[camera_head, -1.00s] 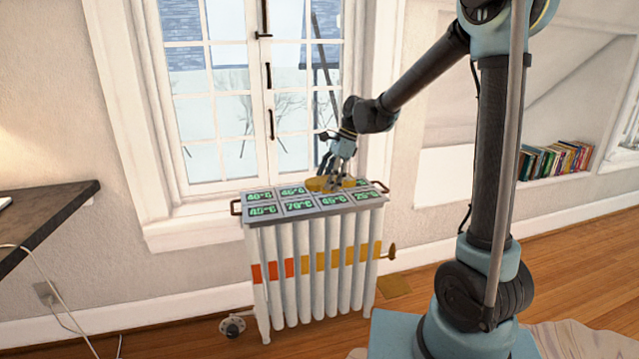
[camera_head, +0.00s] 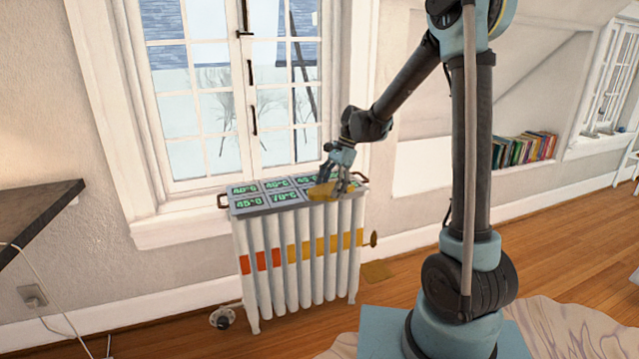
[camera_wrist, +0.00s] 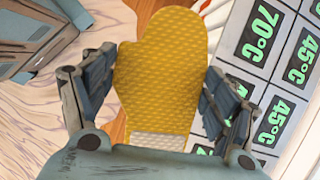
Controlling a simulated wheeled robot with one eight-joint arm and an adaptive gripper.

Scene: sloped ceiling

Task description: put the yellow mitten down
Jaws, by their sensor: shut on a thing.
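The yellow mitten (camera_wrist: 165,70), with a quilted surface and a pale cuff patch, is between the fingers of my gripper (camera_wrist: 152,95) in the wrist view. My gripper is shut on it. In the head view my gripper (camera_head: 338,186) points down at the front right part of the panel, and the mitten (camera_head: 320,191) shows in front of the panel there, partly behind the fingers. I cannot tell whether it touches the panel.
A grey panel (camera_head: 246,203) with green temperature labels lies on the white radiator (camera_head: 290,285). A dark desk (camera_head: 40,205) stands left, and books (camera_head: 520,150) sit on a shelf.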

